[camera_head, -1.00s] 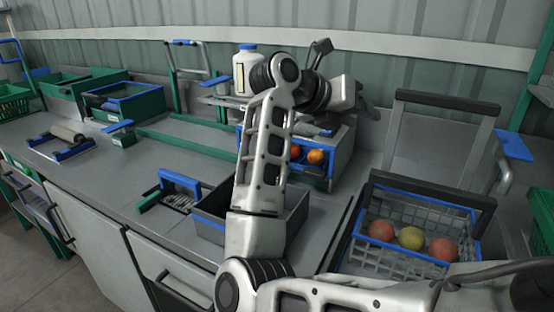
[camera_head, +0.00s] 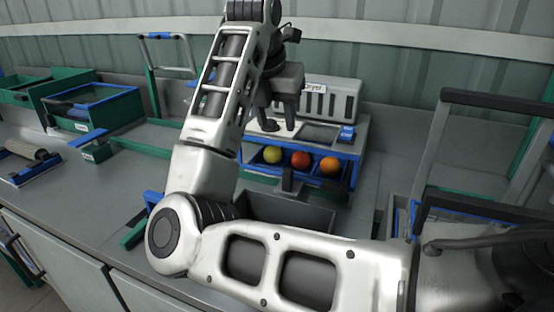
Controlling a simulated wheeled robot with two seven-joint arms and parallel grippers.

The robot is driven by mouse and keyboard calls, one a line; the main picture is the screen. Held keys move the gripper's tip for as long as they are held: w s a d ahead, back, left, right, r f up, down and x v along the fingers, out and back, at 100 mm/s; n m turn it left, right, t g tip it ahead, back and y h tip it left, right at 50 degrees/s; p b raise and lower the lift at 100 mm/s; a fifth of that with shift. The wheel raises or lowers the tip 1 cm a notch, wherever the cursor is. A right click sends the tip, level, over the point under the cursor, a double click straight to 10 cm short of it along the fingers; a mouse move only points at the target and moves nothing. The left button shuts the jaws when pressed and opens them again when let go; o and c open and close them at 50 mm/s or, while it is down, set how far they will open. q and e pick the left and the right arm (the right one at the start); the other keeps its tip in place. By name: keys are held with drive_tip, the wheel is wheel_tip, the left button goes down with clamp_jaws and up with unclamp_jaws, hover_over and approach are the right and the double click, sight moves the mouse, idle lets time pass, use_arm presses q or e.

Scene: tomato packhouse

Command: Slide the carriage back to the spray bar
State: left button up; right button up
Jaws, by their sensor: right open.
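A blue-framed carriage (camera_head: 342,184) holds three fruits, one yellow, one red and one orange, below a grey box with a small label (camera_head: 345,100). A dark upright handle stands at its front. My right gripper (camera_head: 279,125) is open, pointing down above the carriage's left part, its jaws apart with nothing visible between them. I cannot tell whether it touches anything. A tall arched frame (camera_head: 147,68) at the back left may be the spray bar; my right arm hides much of the space between. My left gripper is out of view.
A green-edged rail (camera_head: 135,150) runs left on the bench, with a blue-topped block (camera_head: 88,143) at its end. A dark bin (camera_head: 290,212) sits in front of the carriage, partly behind my arm. Green crates (camera_head: 100,108) stand at the left. A dark-handled frame (camera_head: 495,101) stands at the right.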

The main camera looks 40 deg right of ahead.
sight(287, 169)
drive_tip(key=x, duration=1.4)
drive_tip(key=shift+s+d+f+p, duration=0.1)
drive_tip(key=shift+s+f+p, duration=0.15)
drive_tip(key=shift+p, duration=0.15)
clamp_jaws()
